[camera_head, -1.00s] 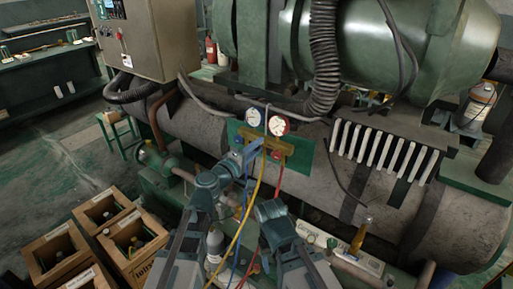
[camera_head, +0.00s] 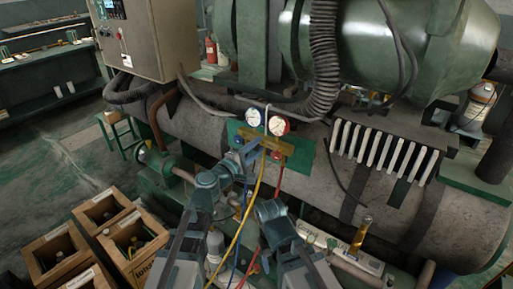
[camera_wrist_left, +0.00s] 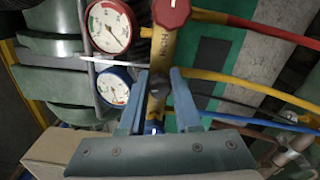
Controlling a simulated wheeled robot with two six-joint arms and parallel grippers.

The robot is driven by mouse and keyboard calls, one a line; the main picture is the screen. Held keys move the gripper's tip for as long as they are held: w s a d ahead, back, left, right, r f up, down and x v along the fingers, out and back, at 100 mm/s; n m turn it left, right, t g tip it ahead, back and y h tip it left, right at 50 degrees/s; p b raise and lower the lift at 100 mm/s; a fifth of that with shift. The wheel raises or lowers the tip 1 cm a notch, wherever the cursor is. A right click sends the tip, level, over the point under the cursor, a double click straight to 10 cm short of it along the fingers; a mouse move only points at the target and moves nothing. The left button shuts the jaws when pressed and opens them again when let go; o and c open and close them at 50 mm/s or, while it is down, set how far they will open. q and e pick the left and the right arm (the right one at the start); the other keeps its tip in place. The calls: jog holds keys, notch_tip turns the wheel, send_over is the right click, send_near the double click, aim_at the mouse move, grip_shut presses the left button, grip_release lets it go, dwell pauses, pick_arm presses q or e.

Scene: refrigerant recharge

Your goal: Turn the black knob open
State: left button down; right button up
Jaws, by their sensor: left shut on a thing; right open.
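The gauge manifold (camera_head: 275,144) is a brass-yellow bar with a red-rimmed gauge (camera_wrist_left: 109,26) and a blue-rimmed gauge (camera_wrist_left: 114,86). It hangs in front of a green panel on the big machine. In the left wrist view a red knob (camera_wrist_left: 172,12) sits at the bar's top end, by the HIGH label. My left gripper (camera_head: 247,152) is at the manifold's left end, its fingers shut on the black knob (camera_wrist_left: 157,82), which shows dark between them and is partly hidden. My right gripper (camera_head: 268,209) is open, below the manifold and apart from it.
Yellow (camera_head: 247,212), blue and red hoses hang from the manifold between my arms. Wooden crates (camera_head: 103,208) with bottles stand at lower left. A white scale-like platform (camera_head: 358,262) and an amber vial (camera_head: 360,236) are at lower right. A grey control box (camera_head: 150,45) is upper left.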

pick_arm(q)
jog(key=c, duration=0.6)
grip_release()
jog(key=shift+s+a, duration=0.1)
jog(key=shift+s, duration=0.05)
